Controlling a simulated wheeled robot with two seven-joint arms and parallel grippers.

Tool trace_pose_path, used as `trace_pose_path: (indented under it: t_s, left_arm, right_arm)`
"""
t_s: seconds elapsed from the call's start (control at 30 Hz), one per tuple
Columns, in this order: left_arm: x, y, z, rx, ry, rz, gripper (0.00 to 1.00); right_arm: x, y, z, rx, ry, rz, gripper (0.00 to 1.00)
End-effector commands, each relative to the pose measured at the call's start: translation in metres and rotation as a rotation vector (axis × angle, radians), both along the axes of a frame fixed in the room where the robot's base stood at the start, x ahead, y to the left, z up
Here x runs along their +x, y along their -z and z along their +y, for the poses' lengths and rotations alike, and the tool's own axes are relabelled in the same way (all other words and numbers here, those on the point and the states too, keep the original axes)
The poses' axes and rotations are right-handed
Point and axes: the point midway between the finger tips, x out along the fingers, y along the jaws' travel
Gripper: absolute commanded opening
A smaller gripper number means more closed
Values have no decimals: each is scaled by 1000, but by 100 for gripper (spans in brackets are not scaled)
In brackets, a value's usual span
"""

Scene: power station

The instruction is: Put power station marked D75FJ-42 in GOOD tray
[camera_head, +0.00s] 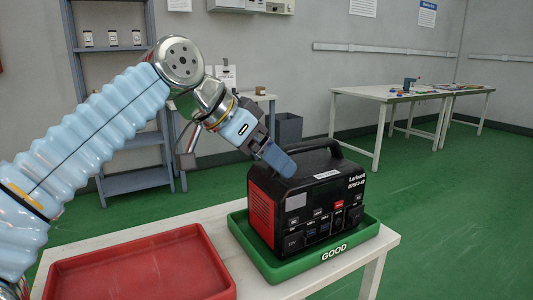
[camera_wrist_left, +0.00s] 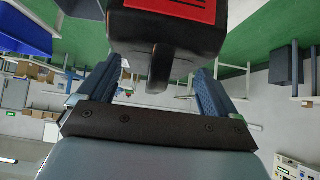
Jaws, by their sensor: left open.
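The black power station (camera_head: 318,205) with a red side panel sits upright in the green tray (camera_head: 262,262) lettered GOOD. Its front carries sockets and a small marking at the top right that is too small to read surely. A black carry handle (camera_head: 310,146) runs along its top. My left gripper (camera_head: 278,158) is at the handle's left end. In the left wrist view, its two blue fingers (camera_wrist_left: 158,82) stand apart, with the handle end (camera_wrist_left: 161,62) between them and a gap on each side. My right gripper is not in view.
An empty red tray (camera_head: 145,270) lies left of the green tray on the same white table (camera_head: 216,238). A second white table (camera_head: 390,94) with small items stands at the back right. A grey-blue shelf (camera_head: 110,50) stands behind my left arm. Green floor is clear at right.

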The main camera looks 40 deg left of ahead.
Motion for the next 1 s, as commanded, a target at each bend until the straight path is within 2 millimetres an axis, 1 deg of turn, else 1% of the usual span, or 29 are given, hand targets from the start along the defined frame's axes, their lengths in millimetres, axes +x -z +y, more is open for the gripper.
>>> trace_pose_path:
  t_s: [0.17, 0.2, 0.27, 0.37, 0.4, 0.47, 0.8, 0.9, 1.0]
  left_arm:
    - [0, 0, 0, 0, 0, 0, 94]
    - [0, 5, 0, 3, 1, 16, 94]
    - [0, 5, 0, 2, 1, 14, 94]
    - [0, 3, 0, 2, 1, 10, 94]
    - [0, 2, 0, 2, 0, 9, 94]
    - [-8, -9, 4, 1, -1, 5, 94]
    - [-63, -72, 26, 0, -1, -1, 94]
    - [-75, -84, 31, 0, -1, -1, 94]
    - [-84, -93, 35, 0, -1, -1, 94]
  right_arm:
    - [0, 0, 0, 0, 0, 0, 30]
    - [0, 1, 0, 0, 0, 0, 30]
    - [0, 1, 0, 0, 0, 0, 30]
    - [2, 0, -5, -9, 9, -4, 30]
    - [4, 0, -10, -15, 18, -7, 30]
    - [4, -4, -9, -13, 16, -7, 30]
    - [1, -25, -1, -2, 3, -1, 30]
    - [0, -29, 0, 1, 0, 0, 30]
    - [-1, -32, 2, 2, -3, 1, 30]
